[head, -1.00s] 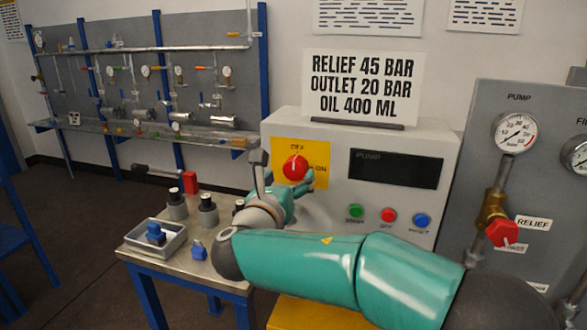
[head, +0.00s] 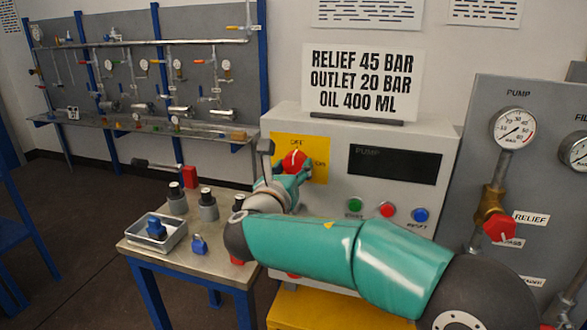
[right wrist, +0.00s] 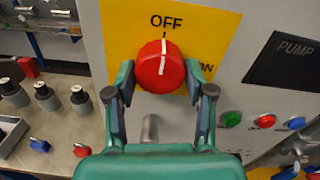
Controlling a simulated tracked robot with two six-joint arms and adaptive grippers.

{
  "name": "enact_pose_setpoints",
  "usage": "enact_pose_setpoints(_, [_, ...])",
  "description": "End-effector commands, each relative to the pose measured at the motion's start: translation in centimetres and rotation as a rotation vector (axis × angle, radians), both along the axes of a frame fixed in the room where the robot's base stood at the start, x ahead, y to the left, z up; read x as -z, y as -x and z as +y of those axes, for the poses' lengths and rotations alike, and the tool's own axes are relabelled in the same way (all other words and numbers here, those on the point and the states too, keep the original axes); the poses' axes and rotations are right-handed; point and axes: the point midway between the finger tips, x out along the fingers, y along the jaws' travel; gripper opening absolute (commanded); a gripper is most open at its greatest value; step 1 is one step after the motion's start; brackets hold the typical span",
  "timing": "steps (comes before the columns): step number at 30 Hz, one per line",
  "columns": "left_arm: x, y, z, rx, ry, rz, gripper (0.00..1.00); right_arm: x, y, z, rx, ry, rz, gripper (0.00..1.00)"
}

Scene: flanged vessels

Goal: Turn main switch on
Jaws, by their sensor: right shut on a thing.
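The main switch is a red round knob (head: 293,160) on a yellow plate (head: 318,172) on the front of the grey pump box. In the right wrist view the knob (right wrist: 160,68) has a white line that points up at the word OFF; the word ON is to the right, partly hidden. My right gripper (right wrist: 160,78) is shut on the knob, one finger on its left side and one on its right. In the head view my right gripper (head: 296,170) is partly hidden by my own wrist. My left gripper is not in view.
Green (head: 355,205), red (head: 387,209) and blue (head: 421,215) buttons sit right of the switch, below a dark PUMP display (head: 395,163). A side table (head: 215,262) holds a tray (head: 172,243), a blue padlock (head: 199,244) and grey cylinders. A gauge panel stands at right.

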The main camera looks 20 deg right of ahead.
Motion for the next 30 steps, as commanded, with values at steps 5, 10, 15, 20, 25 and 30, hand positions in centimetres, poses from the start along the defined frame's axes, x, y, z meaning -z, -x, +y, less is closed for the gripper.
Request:
enact_pose_setpoints(5, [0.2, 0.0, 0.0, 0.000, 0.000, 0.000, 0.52, 0.1, 0.0, 0.0, 0.009, -0.011, -0.007, 0.18])
enact_pose_setpoints(10, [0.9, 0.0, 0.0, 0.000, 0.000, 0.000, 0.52, 0.2, 0.1, 0.0, 0.010, -0.049, -0.032, 0.18])
enact_pose_setpoints(15, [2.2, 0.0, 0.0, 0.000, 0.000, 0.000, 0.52, 0.4, 0.1, 0.0, 0.011, -0.127, -0.085, 0.18])
enact_pose_setpoints(20, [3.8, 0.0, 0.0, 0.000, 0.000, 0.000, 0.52, 0.5, 0.1, 0.0, 0.009, -0.232, -0.156, 0.18])
enact_pose_setpoints(25, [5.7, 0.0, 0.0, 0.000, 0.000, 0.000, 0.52, 0.5, 0.1, 0.0, 0.009, -0.363, -0.244, 0.18])
enact_pose_setpoints(30, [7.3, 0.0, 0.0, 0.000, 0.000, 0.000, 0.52, 0.5, 0.1, -0.1, 0.010, -0.498, -0.334, 0.18])
